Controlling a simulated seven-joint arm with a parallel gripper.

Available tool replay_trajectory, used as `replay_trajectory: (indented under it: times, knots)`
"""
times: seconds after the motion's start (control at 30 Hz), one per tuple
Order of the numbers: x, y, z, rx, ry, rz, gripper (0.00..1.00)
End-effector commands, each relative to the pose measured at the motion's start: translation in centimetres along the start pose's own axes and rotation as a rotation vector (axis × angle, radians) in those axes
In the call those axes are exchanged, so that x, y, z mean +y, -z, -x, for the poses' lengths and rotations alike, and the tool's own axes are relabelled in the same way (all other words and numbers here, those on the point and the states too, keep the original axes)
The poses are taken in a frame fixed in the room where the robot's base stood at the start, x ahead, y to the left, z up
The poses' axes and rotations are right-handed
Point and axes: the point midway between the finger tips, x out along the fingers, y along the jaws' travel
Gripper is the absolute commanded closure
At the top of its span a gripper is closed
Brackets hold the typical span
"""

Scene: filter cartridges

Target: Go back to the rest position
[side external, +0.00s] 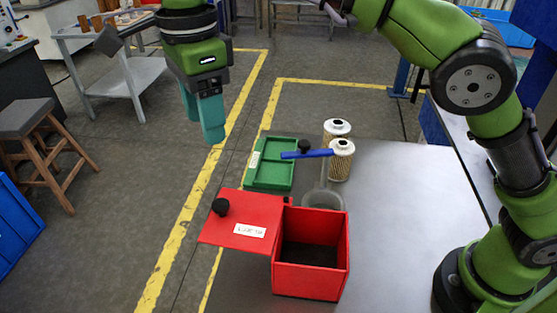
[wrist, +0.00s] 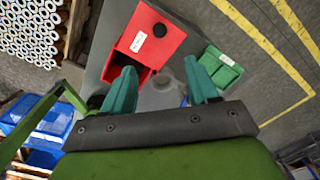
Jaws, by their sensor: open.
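My gripper (side external: 206,122) hangs in the air at the upper left of the side view, beyond the table's left edge and clear of everything. In the wrist view its two teal fingers (wrist: 161,90) are apart with nothing held between them. An open red box (side external: 311,270) stands at the table's front edge; its inside looks dark and empty. Its red lid (side external: 243,212), with a black knob and a white label, is swung out to the left. The red box also shows in the wrist view (wrist: 119,68).
A green box (side external: 270,180) lies behind the red one. The steel table (side external: 400,220) is bare on the right. A wooden stool (side external: 30,120) stands far left.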

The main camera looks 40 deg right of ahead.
Motion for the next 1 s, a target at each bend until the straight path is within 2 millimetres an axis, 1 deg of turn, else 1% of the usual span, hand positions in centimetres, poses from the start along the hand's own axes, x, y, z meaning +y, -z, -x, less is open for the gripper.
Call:
replay_trajectory:
  times: [0.1, 0.17, 0.23, 0.27, 0.3, 0.37, 0.47, 0.57, 0.67, 0.7, 0.77, 0.8, 0.87, 0.9, 0.97, 1.0]
  knots:
    - [0.0, 0.0, 0.0, 0.0, 0.0, 0.01, 0.41]
    - [-0.2, 0.0, 0.0, 0.001, 0.01, 0.047, 0.41]
    - [-0.8, 0.0, -0.3, 0.003, 0.035, 0.138, 0.41]
    - [-1.1, 0.0, -0.9, 0.01, 0.037, 0.195, 0.41]
    - [-1.3, 0.2, -2.0, 0.021, 0.035, 0.284, 0.41]
    - [-1.5, 0.9, -2.9, 0.021, 0.04, 0.429, 0.41]
    - [-2.0, 3.4, -3.3, -0.001, 0.062, 0.634, 0.41]
    - [-2.1, 6.5, -3.4, -0.033, 0.102, 0.819, 0.41]
    - [-1.5, 10.3, -3.4, -0.062, 0.166, 0.986, 0.41]
    - [-1.0, 11.8, -3.5, -0.07, 0.197, 1.047, 0.41]
    - [-0.1, 14.1, -3.6, -0.076, 0.248, 1.13, 0.41]
    - [0.7, 15.5, -3.7, -0.075, 0.285, 1.18, 0.41]
    - [1.9, 17.7, -4.0, -0.065, 0.343, 1.244, 0.41]
    - [3.0, 19.1, -4.3, -0.053, 0.382, 1.282, 0.41]
    - [4.5, 21.1, -4.8, -0.025, 0.44, 1.329, 0.41]
    - [5.6, 22.4, -5.2, -0.002, 0.477, 1.351, 0.41]
